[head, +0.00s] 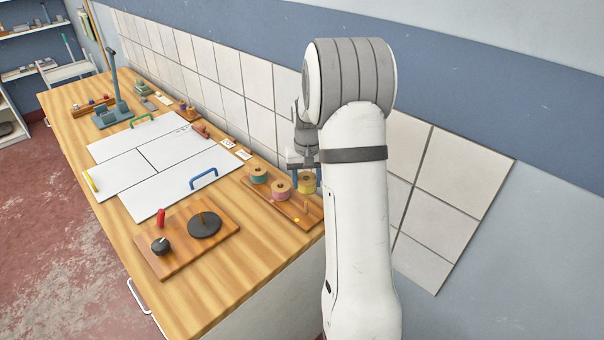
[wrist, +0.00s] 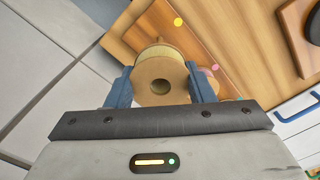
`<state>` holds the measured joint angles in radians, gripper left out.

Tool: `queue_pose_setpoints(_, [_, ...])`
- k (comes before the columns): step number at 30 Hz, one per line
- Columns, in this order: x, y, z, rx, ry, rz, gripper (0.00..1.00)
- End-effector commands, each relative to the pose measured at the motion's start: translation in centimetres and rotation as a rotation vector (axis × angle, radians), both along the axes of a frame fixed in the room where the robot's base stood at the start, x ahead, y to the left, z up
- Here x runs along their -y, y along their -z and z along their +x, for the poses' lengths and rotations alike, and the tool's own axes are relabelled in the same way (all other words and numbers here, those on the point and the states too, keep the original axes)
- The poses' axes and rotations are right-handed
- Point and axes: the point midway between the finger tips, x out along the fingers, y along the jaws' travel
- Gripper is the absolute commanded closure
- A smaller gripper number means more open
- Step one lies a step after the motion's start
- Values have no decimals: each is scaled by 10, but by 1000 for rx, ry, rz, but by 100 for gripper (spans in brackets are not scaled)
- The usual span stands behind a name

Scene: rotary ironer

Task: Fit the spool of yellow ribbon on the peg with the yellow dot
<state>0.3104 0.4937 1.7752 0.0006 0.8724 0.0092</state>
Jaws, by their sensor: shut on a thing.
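The yellow ribbon spool (head: 306,182) has tan end discs. My gripper (head: 304,176) is shut on it, partly hidden by my arm in the head view. In the wrist view, the spool (wrist: 160,68) sits between the two blue fingers (wrist: 161,84), its tan end disc and centre hole facing the camera. The yellow dot (wrist: 178,21) marks the wooden board beyond the spool; it also shows in the head view (head: 296,220). A thin peg (head: 307,207) stands near that dot, in front of the spool in the head view. I cannot tell the spool's exact height above the board.
A teal spool (head: 258,174) and a pink spool (head: 280,190) stand on the same board, close to the held spool. The tiled wall (head: 262,110) is close behind. A second board (head: 172,264) with a black disc and knob lies nearer the front.

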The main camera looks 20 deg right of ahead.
Motion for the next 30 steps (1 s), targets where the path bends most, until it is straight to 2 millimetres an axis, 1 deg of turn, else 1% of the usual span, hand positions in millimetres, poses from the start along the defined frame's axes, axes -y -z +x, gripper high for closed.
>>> queue_pose_setpoints(13, [-1,0,-3,1,-1,0,78])
queue_pose_setpoints(17, [-1,9,-3,-1,-1,-1,78])
queue_pose_setpoints(25, [-1,31,-3,-1,-1,0,78])
queue_pose_setpoints(30, [-1,40,-3,0,-1,0,78])
